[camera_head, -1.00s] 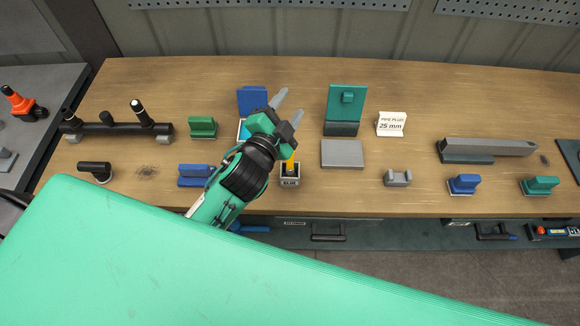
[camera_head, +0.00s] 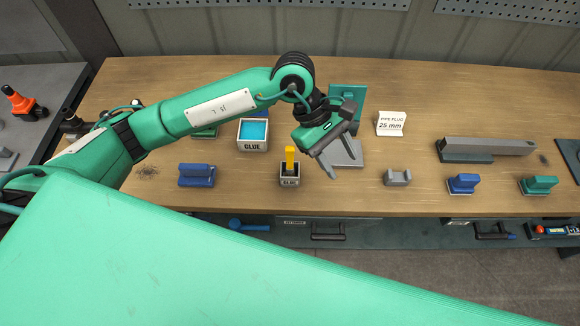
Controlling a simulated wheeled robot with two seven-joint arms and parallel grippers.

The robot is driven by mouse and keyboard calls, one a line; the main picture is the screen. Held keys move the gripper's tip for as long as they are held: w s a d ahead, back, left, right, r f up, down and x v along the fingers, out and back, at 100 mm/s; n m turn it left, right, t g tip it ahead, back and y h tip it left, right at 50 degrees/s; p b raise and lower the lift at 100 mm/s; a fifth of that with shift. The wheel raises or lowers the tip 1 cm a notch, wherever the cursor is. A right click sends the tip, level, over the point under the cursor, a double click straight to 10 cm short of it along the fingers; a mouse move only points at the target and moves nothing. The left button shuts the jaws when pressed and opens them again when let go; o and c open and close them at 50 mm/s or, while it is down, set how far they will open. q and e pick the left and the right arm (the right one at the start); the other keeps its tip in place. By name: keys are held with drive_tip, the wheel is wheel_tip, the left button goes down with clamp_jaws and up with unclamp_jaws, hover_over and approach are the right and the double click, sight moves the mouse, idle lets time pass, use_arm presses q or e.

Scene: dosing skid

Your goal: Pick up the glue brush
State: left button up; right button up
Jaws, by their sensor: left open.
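The glue brush (camera_head: 290,158) stands upright with its yellow handle up in a small grey holder (camera_head: 290,181) labelled glue, near the front edge of the bench. My left gripper (camera_head: 341,170) is open and empty. In the picture its fingers are to the right of the brush, apart from it, in front of the grey plate. My left arm comes in from the left and bends over above the bench. A glue tub (camera_head: 253,146) with blue contents stands behind and left of the brush. My right gripper is not in view.
A blue block (camera_head: 197,181) lies left of the holder. A grey cradle (camera_head: 397,178) and a grey plate (camera_head: 346,160) are to the right. A pipe plug sign (camera_head: 391,123) stands farther back. A large green surface covers the lower foreground.

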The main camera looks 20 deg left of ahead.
sight(290, 156)
use_arm(q)
drive_tip(key=w+a+y, duration=0.2)
drive_tip(key=a, duration=0.2)
drive_tip(key=w+a+f+t+y, duration=0.1)
drive_tip(key=w+a+y, duration=0.1)
drive_tip(key=a, duration=0.1)
drive_tip(key=w+a+m+t+y, duration=0.1)
drive_tip(key=w+a+y, duration=0.1)
drive_tip(key=a, duration=0.2)
drive_tip(key=shift+w+a+f+y, duration=0.15)
drive_tip(key=shift+a+y, duration=0.2)
drive_tip(key=shift+y, duration=0.05)
wheel_tip(290, 156, down, 7)
drive_tip(key=p, duration=0.3)
drive_tip(key=shift+f, duration=0.6)
drive_tip(key=f+p, duration=0.3)
drive_tip(key=f, duration=0.1)
drive_tip(key=shift+a, duration=0.35)
drive_tip(key=shift+w+f+p, duration=0.1)
drive_tip(key=shift+f+p, duration=0.25)
drive_tip(key=shift+f, duration=0.25)
clamp_jaws()
